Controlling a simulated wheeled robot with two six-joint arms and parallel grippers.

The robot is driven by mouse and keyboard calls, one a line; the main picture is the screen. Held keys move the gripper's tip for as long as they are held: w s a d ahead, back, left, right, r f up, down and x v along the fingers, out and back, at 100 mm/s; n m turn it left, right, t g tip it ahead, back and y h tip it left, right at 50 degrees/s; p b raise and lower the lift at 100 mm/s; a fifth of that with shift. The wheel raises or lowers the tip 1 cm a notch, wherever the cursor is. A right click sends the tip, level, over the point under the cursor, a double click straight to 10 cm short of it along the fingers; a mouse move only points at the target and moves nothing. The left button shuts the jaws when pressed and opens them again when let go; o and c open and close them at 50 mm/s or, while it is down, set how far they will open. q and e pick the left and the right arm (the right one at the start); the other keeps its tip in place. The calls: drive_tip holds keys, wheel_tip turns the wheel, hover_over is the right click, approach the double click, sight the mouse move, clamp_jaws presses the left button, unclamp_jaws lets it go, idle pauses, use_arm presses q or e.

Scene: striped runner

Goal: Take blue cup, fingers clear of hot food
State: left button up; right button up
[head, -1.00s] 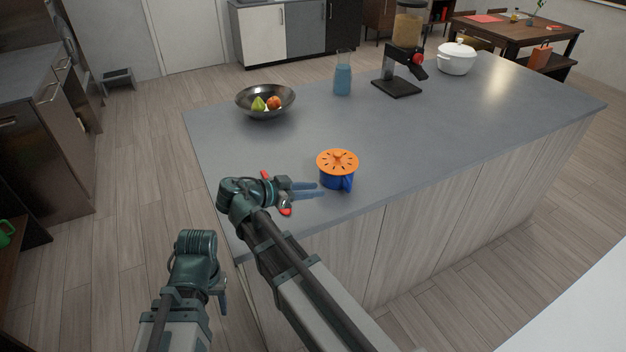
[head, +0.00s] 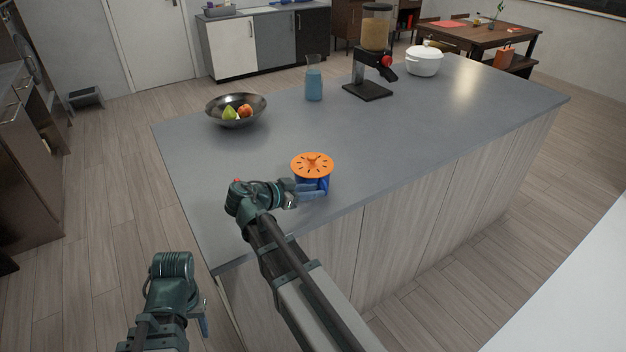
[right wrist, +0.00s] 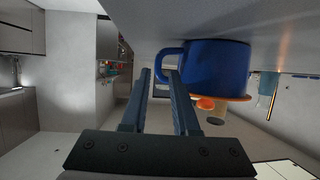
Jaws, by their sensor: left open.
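The blue cup (head: 322,184) stands on the grey counter near its front edge, with an orange slotted lid (head: 312,164) on top. In the right wrist view the cup (right wrist: 218,65) appears upside down, its handle (right wrist: 160,62) towards my fingers. My right gripper (head: 318,188) is at the cup's near side; its fingers partly cover the cup. In the wrist view the right gripper (right wrist: 160,74) is open, with the handle at its fingertips, not clamped. My left gripper (head: 204,322) is open and empty, low beside the counter's left end. The cup's contents are hidden by the lid.
A dark bowl of fruit (head: 214,111), a blue bottle (head: 314,84), a black grinder (head: 368,88) and a white lidded pot (head: 424,64) stand further back on the counter (head: 420,130). The counter to the right of the cup is clear.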

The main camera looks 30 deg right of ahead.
sight(326, 190)
drive_tip(key=b+x, duration=0.1)
drive_tip(key=x, duration=0.1)
drive_tip(key=b+x, duration=0.1)
drive_tip(key=x, duration=0.2)
drive_tip(key=shift+s+f, duration=0.15)
drive_tip(key=shift+s, duration=0.05)
clamp_jaws()
idle(1.1)
